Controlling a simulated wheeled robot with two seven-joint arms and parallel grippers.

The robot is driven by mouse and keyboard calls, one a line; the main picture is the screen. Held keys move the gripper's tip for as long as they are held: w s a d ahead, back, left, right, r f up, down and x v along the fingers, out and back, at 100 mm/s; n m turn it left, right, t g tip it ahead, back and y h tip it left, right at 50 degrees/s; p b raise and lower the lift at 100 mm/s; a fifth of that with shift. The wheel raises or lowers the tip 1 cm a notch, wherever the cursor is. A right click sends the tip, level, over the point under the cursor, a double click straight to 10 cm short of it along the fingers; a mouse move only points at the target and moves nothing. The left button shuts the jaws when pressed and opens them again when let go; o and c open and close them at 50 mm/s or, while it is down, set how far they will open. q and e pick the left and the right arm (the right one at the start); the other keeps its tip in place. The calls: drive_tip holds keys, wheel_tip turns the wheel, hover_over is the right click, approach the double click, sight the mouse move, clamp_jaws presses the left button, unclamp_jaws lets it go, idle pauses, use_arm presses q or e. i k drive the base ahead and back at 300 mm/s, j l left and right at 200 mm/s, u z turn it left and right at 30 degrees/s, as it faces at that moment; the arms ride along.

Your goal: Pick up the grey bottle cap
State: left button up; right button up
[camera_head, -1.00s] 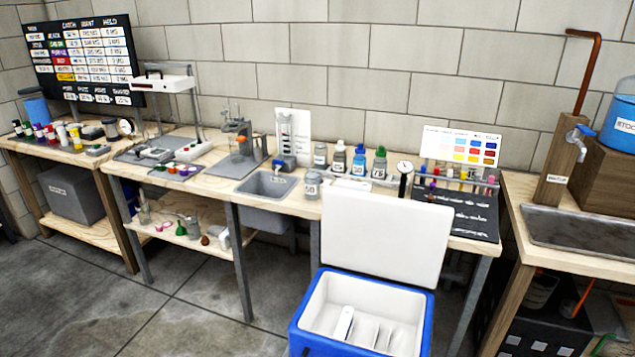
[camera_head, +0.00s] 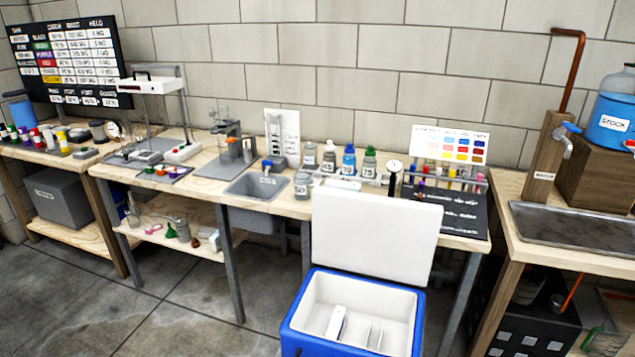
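Several bottles stand in a row at the back of the middle workbench. One bottle (camera_head: 329,161) has what looks like a grey cap (camera_head: 330,144) on top. To its right are a bottle with a blue cap (camera_head: 349,149) and a bottle with a green cap (camera_head: 370,152). A small jar (camera_head: 310,154) is to its left, and another jar marked 50 (camera_head: 302,187) stands nearer the front edge; their tops are too small to tell clearly. Neither of my grippers is in view.
A blue cooler (camera_head: 293,338) with its white lid (camera_head: 375,235) raised stands on the floor before the bench, hiding part of its front edge. A sink (camera_head: 257,187) is left of the bottles. A dial gauge (camera_head: 394,167) stands to their right. Floor at left front is clear.

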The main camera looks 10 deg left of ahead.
sight(302, 185)
drive_tip(key=j+z, duration=0.1)
drive_tip(key=z, duration=0.25)
drive_tip(key=i+j+z, duration=0.1)
drive_tip(key=z, duration=0.25)
drive_tip(key=j+z, duration=0.15)
drive_tip(key=z, duration=0.2)
drive_tip(key=j+z, duration=0.3)
drive_tip(key=j, duration=0.35)
drive_tip(key=j+z, duration=0.35)
drive_tip(key=j, duration=0.35)
drive_tip(key=k+j+z, duration=0.1)
drive_tip(key=j+z, duration=0.2)
drive_tip(key=j, duration=0.35)
drive_tip(key=k+j, duration=0.1)
drive_tip(key=j, duration=0.75)
drive_tip(key=k+j, duration=0.15)
drive_tip(key=j, duration=0.3)
drive_tip(key=k+j+z, duration=0.1)
drive_tip(key=j, duration=0.3)
drive_tip(key=k+j, duration=0.1)
drive_tip(key=j, duration=0.35)
drive_tip(key=k+j, duration=0.1)
drive_tip(key=j, duration=0.3)
drive_tip(key=k+j, duration=0.1)
drive_tip(key=j, duration=0.35)
drive_tip(key=z, duration=0.05)
